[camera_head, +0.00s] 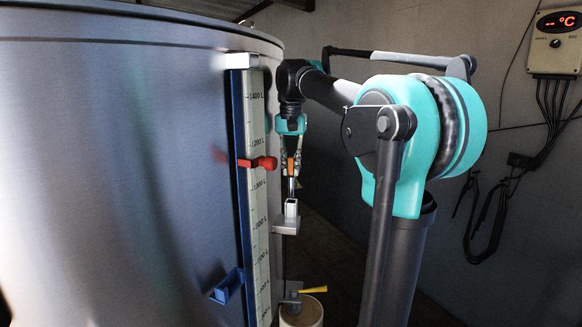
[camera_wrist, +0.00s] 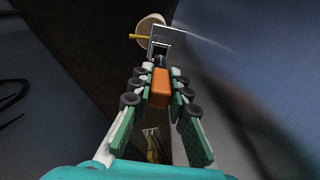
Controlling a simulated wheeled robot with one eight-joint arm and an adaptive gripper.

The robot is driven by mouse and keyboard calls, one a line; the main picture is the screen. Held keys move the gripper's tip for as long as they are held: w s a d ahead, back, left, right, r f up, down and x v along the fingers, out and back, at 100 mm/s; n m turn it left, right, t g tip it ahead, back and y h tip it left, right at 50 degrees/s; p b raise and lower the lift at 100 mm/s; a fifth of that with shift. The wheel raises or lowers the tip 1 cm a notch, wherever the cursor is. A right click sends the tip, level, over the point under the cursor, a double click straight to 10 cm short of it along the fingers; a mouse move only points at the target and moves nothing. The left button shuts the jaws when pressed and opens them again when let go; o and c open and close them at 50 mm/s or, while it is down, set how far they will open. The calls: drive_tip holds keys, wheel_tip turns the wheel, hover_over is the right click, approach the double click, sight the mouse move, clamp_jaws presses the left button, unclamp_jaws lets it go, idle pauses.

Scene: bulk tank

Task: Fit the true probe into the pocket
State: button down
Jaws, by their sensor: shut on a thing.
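My gripper (camera_head: 291,166) points down beside the tank and is shut on the probe. The probe has an orange handle (camera_head: 291,165) and a thin metal shaft (camera_head: 291,187), and hangs about upright. In the wrist view the orange handle (camera_wrist: 160,88) sits between the two padded fingers. The pocket (camera_head: 291,210) is a small pale metal socket on a bracket at the tank's side, directly below the shaft. The shaft's lower end is at the pocket's top; I cannot tell whether it is inside. In the wrist view the handle and fingers partly hide the pocket's bracket (camera_wrist: 166,42).
The steel tank (camera_head: 110,150) fills the left, with a level scale (camera_head: 256,190), a red pointer (camera_head: 262,162) and a blue bracket (camera_head: 228,286). Below are a yellow lever (camera_head: 313,290) and a pale bucket (camera_head: 302,315). A display box (camera_head: 556,42) with cables hangs on the right wall.

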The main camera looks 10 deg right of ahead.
sight(291, 198)
drive_tip(key=shift+f, duration=4.05)
drive_tip(key=c, duration=1.4)
unclamp_jaws()
wheel_tip(291, 198, up, 12)
drive_tip(key=shift+r, duration=0.1)
